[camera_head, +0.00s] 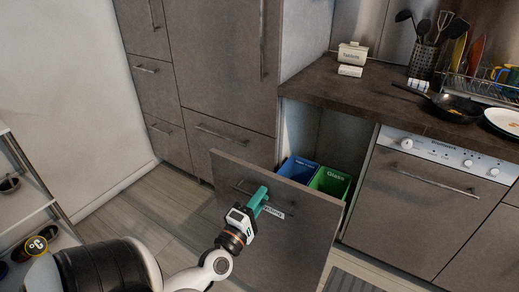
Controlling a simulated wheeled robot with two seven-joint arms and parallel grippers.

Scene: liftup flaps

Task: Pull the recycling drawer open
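The recycling drawer (300,235) has a tall dark grey front with a white label. It stands pulled out from the cabinet, and a blue bin (298,169) and a green bin (331,181) labelled "Glass" show behind its front. My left gripper (260,197) has teal fingers and reaches the drawer front at its handle (240,186), beside the label. The fingers overlap the handle's right part, so I cannot tell whether they are closed around it. My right gripper is out of view.
A dishwasher (425,185) stands to the right of the drawer. The dark counter (335,90) above holds a pan (458,107), a utensil holder (423,60) and a dish rack. Tall cabinets (215,50) stand behind left. A white shelf (25,215) is at the left edge. Wooden floor (140,220) lies free between.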

